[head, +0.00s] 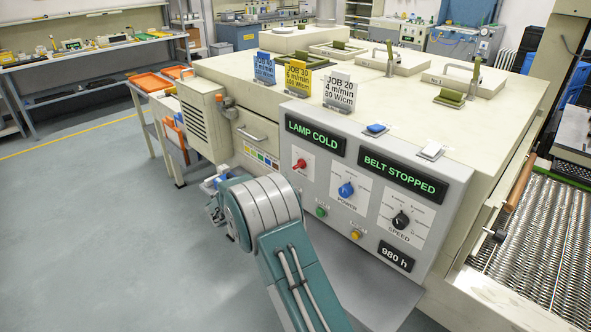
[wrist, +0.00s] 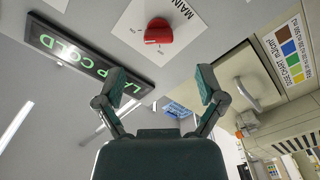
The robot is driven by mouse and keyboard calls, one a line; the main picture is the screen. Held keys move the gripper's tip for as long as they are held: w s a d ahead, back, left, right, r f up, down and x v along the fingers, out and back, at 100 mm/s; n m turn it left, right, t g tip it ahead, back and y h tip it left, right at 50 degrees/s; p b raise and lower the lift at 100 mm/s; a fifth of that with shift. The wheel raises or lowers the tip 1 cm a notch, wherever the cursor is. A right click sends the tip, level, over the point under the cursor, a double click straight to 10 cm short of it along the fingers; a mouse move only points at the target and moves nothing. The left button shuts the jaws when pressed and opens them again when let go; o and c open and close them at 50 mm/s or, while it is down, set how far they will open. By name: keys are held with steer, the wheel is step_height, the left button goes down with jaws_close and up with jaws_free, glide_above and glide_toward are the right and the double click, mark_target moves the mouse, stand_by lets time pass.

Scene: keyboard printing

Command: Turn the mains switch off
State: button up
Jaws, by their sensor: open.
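The mains switch is a red knob on a white plate. In the head view the red knob (head: 299,164) sits at the left of the grey control panel, below the LAMP COLD display (head: 315,134). In the wrist view the red knob (wrist: 158,31) is near the top centre, on its plate lettered MAIN. My gripper (wrist: 161,84) is open and empty, its two fingers apart, below the knob in that view and not touching it.
A blue POWER knob (head: 346,190), a black SPEED knob (head: 401,220), a green button (head: 321,212) and a yellow button (head: 356,235) share the panel. The BELT STOPPED display (head: 404,177) is lit. Job cards stand on the machine top. Open floor lies left.

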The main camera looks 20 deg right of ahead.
mark_target(302, 167)
steer(key=x, duration=0.8)
steer(key=shift+w+d+f, duration=0.1)
steer(key=shift+d, duration=0.3)
steer(key=c, duration=1.2)
